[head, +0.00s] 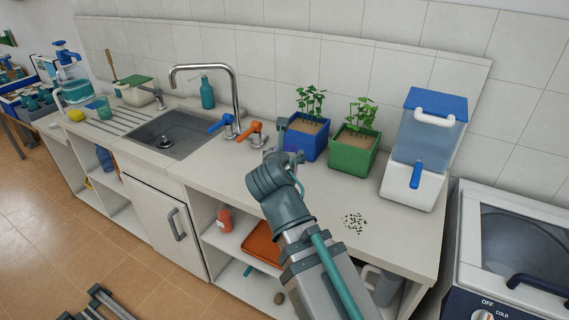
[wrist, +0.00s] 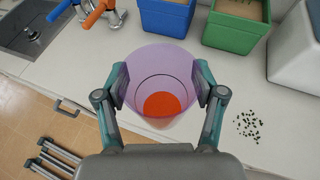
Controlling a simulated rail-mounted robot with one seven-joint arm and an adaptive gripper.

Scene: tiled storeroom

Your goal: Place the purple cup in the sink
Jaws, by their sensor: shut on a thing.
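The purple cup (wrist: 162,60) is see-through and stands between my two fingers in the wrist view, its open top facing the camera. My gripper (wrist: 160,88) is shut on its sides. An orange round patch shows at the cup's bottom; I cannot tell if it is inside or seen through it. In the head view my arm mostly hides the cup, near the front of the plants. The sink (head: 172,146) is a grey basin in the counter, left of my gripper, and looks empty. Its corner shows in the wrist view (wrist: 42,20).
A tall faucet (head: 237,85) with blue (head: 222,123) and orange (head: 249,129) handles stands at the sink's right. A blue planter (head: 308,138) and green planter (head: 352,153) stand behind my gripper. Dark specks (head: 355,222) lie on the counter at right. A teal bottle (head: 207,93) stands behind the sink.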

